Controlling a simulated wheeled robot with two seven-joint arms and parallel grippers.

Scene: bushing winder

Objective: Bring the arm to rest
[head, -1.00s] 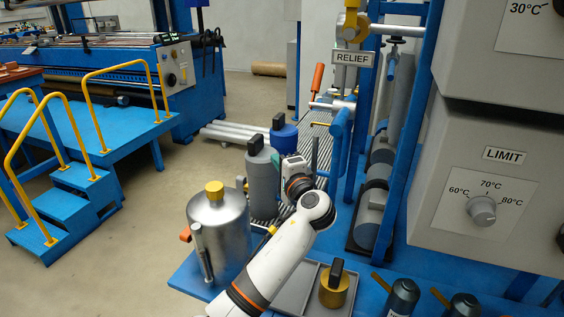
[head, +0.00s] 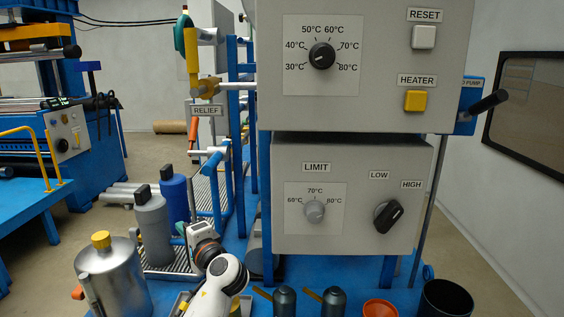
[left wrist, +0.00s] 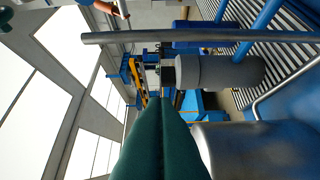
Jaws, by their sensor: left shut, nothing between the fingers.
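My left arm (head: 222,285) comes in from the bottom of the head view, white with an orange-ringed wrist, and reaches away from the camera. Its fingers are hidden behind the wrist there. In the left wrist view my left gripper (left wrist: 161,105) shows as two dark green fingers pressed together, with nothing between them. It is in the air beside a grey bottle, which shows in the head view (head: 153,230) just left of the wrist. A silver canister with a yellow cap (head: 115,275) stands nearer, left of the arm. My right gripper is not in view.
A grey control cabinet (head: 350,235) with dials and switches stands to the right of the arm. A blue bottle (head: 175,198) and blue pipe frame (head: 217,190) stand behind the wrist. Dark small bottles (head: 285,302), an orange bowl (head: 379,308) and a black bin (head: 446,299) line the front.

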